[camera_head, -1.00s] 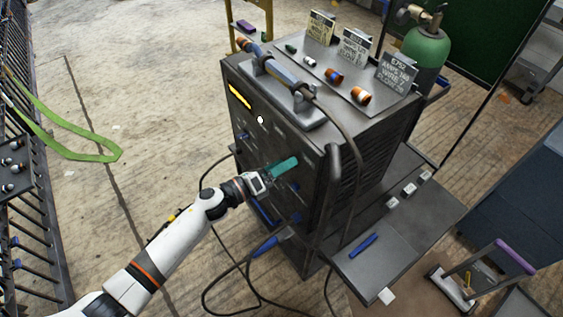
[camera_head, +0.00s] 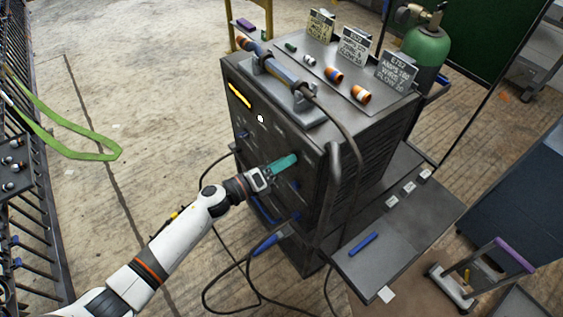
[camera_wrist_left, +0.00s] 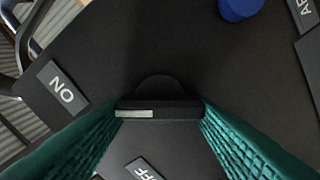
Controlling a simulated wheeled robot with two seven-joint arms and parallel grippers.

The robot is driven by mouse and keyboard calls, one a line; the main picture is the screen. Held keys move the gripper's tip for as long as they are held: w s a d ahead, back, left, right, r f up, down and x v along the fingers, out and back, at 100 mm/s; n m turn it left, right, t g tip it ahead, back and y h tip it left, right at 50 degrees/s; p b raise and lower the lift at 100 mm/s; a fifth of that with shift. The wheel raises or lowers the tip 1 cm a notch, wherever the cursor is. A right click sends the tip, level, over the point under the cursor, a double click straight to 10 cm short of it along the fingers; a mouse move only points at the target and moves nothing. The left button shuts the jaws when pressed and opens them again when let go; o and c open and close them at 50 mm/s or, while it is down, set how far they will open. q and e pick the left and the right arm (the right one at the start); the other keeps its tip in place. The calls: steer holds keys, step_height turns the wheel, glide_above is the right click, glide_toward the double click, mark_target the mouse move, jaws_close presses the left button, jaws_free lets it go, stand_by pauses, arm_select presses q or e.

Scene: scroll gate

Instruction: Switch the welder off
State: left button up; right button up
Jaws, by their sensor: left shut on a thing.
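The welder (camera_head: 300,140) is a dark box-shaped cabinet, and its front panel faces my left arm. My left gripper (camera_head: 284,165) has teal fingers at the upper right part of this panel. In the left wrist view its fingers (camera_wrist_left: 160,115) are shut on a black switch knob (camera_wrist_left: 175,108), one at each end of its bar. A white mark lies on the left half of the bar. An ON label (camera_wrist_left: 62,88) is to the left of the knob, and a partly hidden OFF label (camera_wrist_left: 143,171) is below it. My right gripper is not in view.
A blue knob (camera_wrist_left: 240,8) sits above right of the switch. A torch (camera_head: 285,75), orange-tipped parts and tilted cards stand on the welder's top. A green gas cylinder (camera_head: 427,50) stands behind. Cables hang below the panel beside my arm.

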arm_select(q)
steer(key=n+p, duration=0.1)
steer(key=n, duration=0.4)
steer(key=n+p, duration=0.1)
steer(key=n, duration=0.4)
steer(key=f+n+p, duration=0.1)
steer(key=n, duration=0.4)
steer(key=shift+n+p, duration=0.3)
stand_by(0.4)
steer(key=o, duration=1)
steer(key=shift+b+v, duration=1.1)
steer(key=shift+v, duration=5)
